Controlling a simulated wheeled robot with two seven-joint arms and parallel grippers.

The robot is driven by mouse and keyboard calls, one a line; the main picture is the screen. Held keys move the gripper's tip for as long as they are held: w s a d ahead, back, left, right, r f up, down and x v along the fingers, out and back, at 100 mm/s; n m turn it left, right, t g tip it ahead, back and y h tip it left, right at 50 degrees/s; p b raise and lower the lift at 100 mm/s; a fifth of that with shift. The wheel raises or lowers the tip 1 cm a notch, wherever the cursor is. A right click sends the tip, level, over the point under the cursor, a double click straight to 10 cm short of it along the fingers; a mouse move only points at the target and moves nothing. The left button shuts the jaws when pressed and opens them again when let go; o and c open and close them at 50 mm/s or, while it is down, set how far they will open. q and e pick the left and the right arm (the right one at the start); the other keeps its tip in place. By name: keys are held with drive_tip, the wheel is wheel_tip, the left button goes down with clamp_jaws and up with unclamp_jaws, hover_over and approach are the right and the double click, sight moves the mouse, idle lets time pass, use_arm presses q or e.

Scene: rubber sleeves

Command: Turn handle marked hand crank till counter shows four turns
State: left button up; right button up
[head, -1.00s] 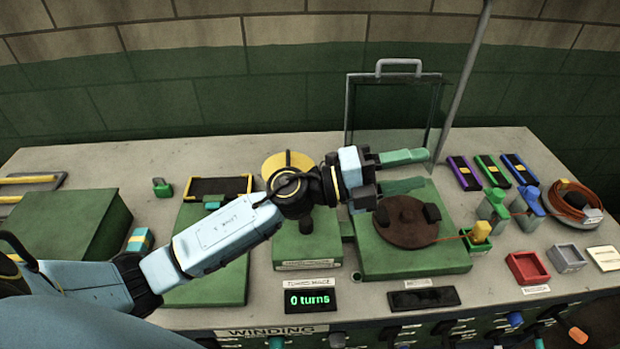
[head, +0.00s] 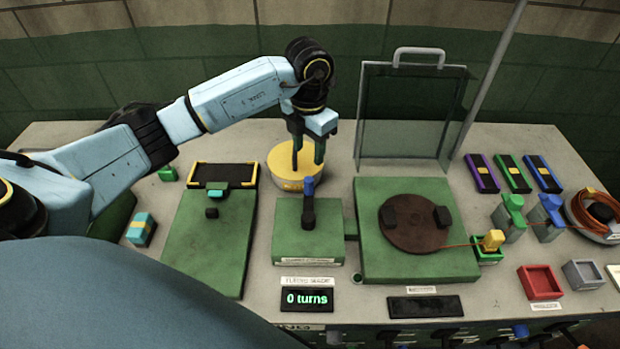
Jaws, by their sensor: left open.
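The crank (head: 308,212) is a dark arm with a blue grip (head: 308,187) at its far end, standing on a green box (head: 290,245). A label (head: 308,261) on the box's front edge is too small to read. The counter (head: 307,299) in front shows "0 turns" in green. My left gripper (head: 309,160) is open and empty, its fingers pointing down over the yellow round piece (head: 284,165) just behind the crank. The blue grip shows just below the fingers in the picture; I cannot tell the gap in depth. My right gripper is not in view.
A green box with a brown turntable (head: 408,238) stands to the right, with a raised clear guard (head: 405,115) behind it. A green board (head: 210,250) with a black tray (head: 222,176) lies to the left. A red bin (head: 540,283) is at right.

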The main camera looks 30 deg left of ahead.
sight(309, 179)
use_arm(q)
wheel_tip(309, 179, down, 11)
drive_tip(key=shift+f+p, duration=0.15)
drive_tip(key=shift+p, duration=0.3)
drive_tip(key=shift+c, duration=0.5)
clamp_jaws()
